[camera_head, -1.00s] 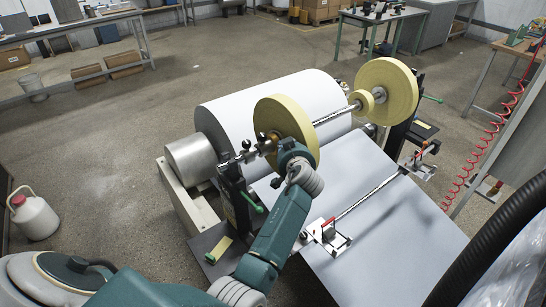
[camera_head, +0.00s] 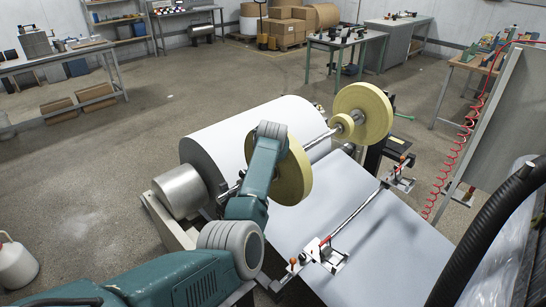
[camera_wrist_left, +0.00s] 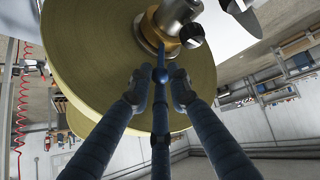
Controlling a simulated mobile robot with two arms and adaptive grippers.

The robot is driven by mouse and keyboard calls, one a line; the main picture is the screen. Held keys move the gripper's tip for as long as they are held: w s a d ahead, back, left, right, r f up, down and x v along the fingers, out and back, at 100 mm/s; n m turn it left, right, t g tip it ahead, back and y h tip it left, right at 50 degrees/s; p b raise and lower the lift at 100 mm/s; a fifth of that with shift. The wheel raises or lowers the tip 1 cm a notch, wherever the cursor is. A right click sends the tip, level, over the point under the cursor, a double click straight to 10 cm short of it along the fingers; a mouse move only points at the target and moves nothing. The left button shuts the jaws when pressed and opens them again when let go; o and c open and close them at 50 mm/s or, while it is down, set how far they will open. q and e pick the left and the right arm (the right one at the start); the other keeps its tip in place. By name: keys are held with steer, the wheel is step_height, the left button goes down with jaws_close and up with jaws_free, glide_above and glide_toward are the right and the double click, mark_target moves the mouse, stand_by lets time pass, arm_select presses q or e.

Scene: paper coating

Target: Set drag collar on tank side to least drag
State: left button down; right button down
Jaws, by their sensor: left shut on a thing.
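The drag collar is a brass-coloured ring (camera_wrist_left: 153,32) on the metal shaft, against the near yellow disc (camera_wrist_left: 75,40) in the left wrist view. In the head view my left arm covers the gripper, the collar and part of the near yellow disc (camera_head: 295,180). The collar's setting marks are not readable. My right gripper is not in view.
A large white paper roll (camera_head: 222,125) and a steel roller (camera_head: 180,190) stand left of the disc. A far yellow disc (camera_head: 372,108) shares the shaft. A pale sheet (camera_head: 375,235) slopes in front. A black hose (camera_head: 480,245) and red coil (camera_head: 445,175) are at right.

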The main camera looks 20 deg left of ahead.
arm_select(q)
steer(key=shift+a+r, duration=0.1)
steer(key=shift+r, duration=0.1)
steer(key=c, duration=1.9)
jaws_free()
steer(key=shift+w, duration=0.1)
steer(key=v, duration=1.1)
steer(key=shift+s+r, duration=0.2)
steer(key=shift+s, duration=0.2)
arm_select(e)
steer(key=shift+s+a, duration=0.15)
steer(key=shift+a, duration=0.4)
